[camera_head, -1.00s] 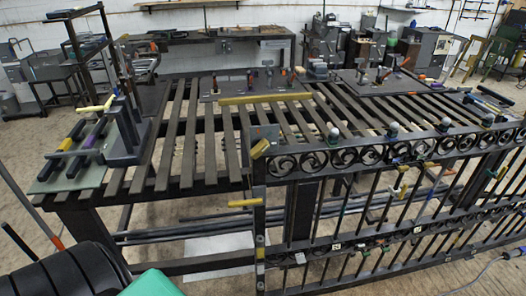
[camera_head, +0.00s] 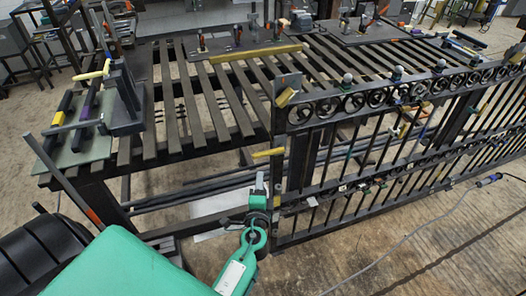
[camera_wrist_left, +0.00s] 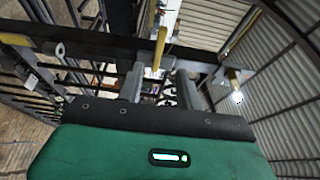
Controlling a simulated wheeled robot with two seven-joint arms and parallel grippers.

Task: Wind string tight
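A black metal gate with a row of scroll rings (camera_head: 383,98) stands along the front of the slatted table. My left arm comes up from below in green, and my left gripper (camera_head: 259,184) is in front of the gate's left end post. In the left wrist view its two grey fingers (camera_wrist_left: 159,88) stand apart, with nothing seen held between them. A yellow handle (camera_wrist_left: 160,45) shows beyond them; yellow-handled pieces (camera_head: 268,153) are also on the gate's left post in the head view. I cannot make out a string on the gate. My right gripper is not in view.
The slatted table (camera_head: 190,100) carries a grey fixture (camera_head: 122,100) at its left and a long yellow bar (camera_head: 255,53) at the back. The floor at front right is otherwise clear.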

